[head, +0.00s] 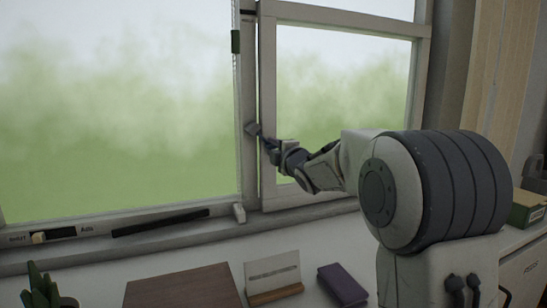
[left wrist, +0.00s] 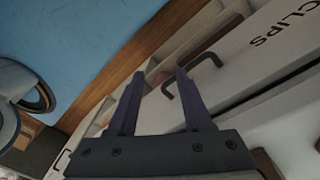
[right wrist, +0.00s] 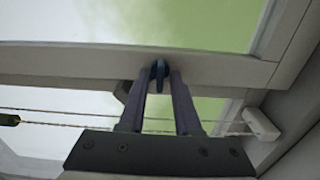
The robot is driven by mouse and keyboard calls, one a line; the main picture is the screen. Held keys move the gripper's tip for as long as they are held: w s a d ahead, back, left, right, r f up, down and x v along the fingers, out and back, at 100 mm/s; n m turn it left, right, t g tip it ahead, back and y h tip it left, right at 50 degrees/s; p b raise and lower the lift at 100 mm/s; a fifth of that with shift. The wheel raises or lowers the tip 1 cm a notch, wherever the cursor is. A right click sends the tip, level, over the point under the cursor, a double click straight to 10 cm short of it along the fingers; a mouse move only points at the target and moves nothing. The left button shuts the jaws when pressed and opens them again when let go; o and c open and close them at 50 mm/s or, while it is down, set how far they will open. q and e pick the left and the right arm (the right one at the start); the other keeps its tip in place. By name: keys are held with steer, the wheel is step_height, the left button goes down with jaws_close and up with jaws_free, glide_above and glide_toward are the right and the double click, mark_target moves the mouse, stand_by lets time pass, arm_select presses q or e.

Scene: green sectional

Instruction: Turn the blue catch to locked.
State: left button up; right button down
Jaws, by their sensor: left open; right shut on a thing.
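The blue catch (right wrist: 158,74) is a small dark blue lever on the pale window frame. In the right wrist view it sits between the fingertips of my right gripper (right wrist: 158,76), which is shut on it. In the head view my right gripper (head: 268,147) reaches the upright bar of the window and hides most of the catch. A grey piece (head: 253,129) sits on the bar just left of the fingertips. My left gripper (left wrist: 159,78) is open and empty, seen only in its wrist view, near a black drawer handle (left wrist: 193,75).
A cord with a green toggle (head: 235,41) hangs left of the bar. Below the sill are a brown board (head: 182,288), a card in a wooden stand (head: 273,275), a purple book (head: 343,285) and a plant (head: 40,287). A drawer marked CLIPS (left wrist: 250,60) is near my left gripper.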

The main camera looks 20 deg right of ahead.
steer(key=shift+a+r, duration=0.1)
steer(key=shift+r, duration=0.05)
stand_by(0.4)
steer(key=c, duration=0.6)
jaws_free()
steer(key=shift+c, duration=0.2)
steer(key=s+b, duration=0.1)
steer(key=s, duration=0.9)
steer(key=shift+s+d, duration=0.2)
